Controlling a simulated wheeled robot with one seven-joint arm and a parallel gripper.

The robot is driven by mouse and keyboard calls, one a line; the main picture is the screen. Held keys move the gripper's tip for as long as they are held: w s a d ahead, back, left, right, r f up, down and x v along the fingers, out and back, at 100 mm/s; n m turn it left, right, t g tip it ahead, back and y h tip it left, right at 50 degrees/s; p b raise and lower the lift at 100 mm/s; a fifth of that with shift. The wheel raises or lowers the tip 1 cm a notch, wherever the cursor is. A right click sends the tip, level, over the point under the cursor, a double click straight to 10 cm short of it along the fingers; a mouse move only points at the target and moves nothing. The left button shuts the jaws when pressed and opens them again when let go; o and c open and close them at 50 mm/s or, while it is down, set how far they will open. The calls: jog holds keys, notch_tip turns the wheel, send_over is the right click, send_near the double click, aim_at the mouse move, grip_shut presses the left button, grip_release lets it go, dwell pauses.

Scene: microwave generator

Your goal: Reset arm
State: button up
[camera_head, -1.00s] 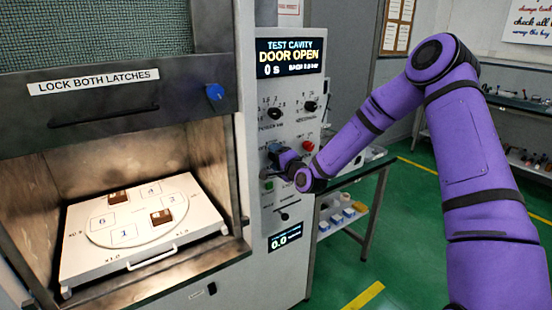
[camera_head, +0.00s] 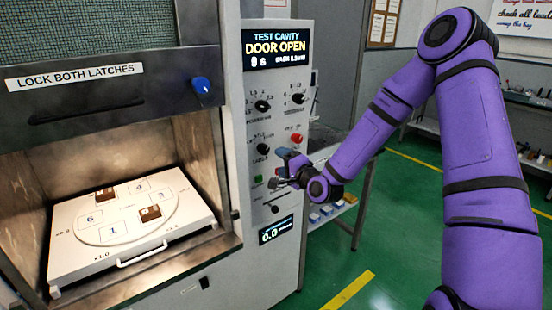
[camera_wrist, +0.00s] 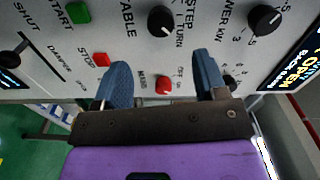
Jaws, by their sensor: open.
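My purple arm (camera_head: 485,165) reaches in from the right. My gripper (camera_head: 283,168) is in front of the control panel (camera_head: 275,105), beside its lower knobs. In the wrist view my gripper (camera_wrist: 160,70) shows two blue fingers spread apart with nothing between them. A red knob (camera_wrist: 163,86) on the panel shows behind the gap. A black knob (camera_wrist: 161,21) lies beyond the fingertips. The fingers look clear of the panel knobs, though the exact gap is hard to tell.
The test cavity stands open at left, its tray (camera_head: 75,262) holding a round numbered plate with two brown blocks. The panel display (camera_head: 277,48) reads DOOR OPEN. A side table (camera_head: 365,180) stands behind my arm. Green floor (camera_head: 400,255) is clear at lower right.

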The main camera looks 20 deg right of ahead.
jog(key=shift+s, duration=0.25)
dwell(0.3)
jog(key=s+d+r+n+g+h, duration=0.2)
jog(key=s+r+n+g+h, duration=0.55)
jog(key=s+r, duration=0.7)
jog(key=s+d+r+n+g+y, duration=0.1)
jog(key=s+r+n+g, duration=0.1)
jog(key=s, duration=1)
jog(key=s+r+n+g+y, duration=0.1)
jog(key=s+r, duration=0.4)
jog(key=s, duration=0.7)
jog(key=shift+s+d+n+g, duration=0.2)
jog(key=shift+d+n+g, duration=0.2)
jog(key=shift+n+g, duration=0.55)
